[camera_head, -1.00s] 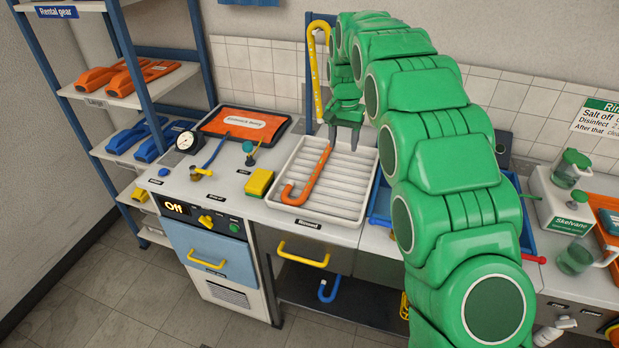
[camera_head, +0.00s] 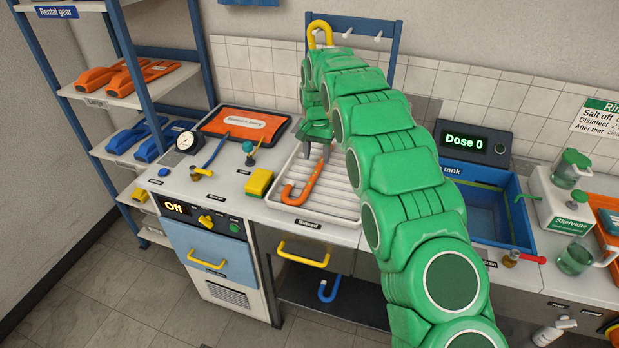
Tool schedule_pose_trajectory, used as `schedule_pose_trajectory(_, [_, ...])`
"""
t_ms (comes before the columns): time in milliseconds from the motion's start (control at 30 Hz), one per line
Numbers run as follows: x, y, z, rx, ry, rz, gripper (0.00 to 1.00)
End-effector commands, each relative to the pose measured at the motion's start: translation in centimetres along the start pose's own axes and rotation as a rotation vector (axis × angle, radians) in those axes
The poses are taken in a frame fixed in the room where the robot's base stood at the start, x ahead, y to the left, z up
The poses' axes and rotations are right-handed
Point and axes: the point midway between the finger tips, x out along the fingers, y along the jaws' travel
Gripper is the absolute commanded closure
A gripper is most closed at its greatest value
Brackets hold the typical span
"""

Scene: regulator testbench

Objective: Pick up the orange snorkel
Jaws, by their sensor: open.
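The orange snorkel (camera_head: 305,184) lies in the white ribbed tray (camera_head: 337,208) on the counter. Its curved end is at the front left, and its straight tube runs back to the upper right. My gripper (camera_head: 317,150) is open and points down over the far end of the tube. The gripper covers that far end, and I cannot tell whether the fingers touch it. My green arm hides the right part of the tray.
A yellow sponge (camera_head: 258,182) and a teal-knobbed valve (camera_head: 249,150) stand left of the tray. A blue tank (camera_head: 487,213) with a dose display (camera_head: 473,144) is at right. A yellow snorkel (camera_head: 320,30) hangs on the blue rack behind my arm.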

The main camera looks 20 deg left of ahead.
Motion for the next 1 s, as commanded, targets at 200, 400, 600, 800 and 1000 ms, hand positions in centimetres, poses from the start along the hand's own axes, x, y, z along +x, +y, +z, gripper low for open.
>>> schedule_pose_trajectory(200, [2.4, 0.2, 0.4, 0.0, -0.003, 0.002, 0.47])
schedule_pose_trajectory(400, [4.6, 0.3, 0.5, 0.0, -0.003, 0.002, 0.47])
schedule_pose_trajectory(600, [4.8, 0.2, 0.4, 0.0, -0.002, 0.001, 0.47])
schedule_pose_trajectory(800, [4.8, 0.2, 0.4, 0.0, -0.001, 0.001, 0.71])
schedule_pose_trajectory(1000, [4.7, 0.2, 0.4, 0.0, -0.001, 0.001, 1.0])
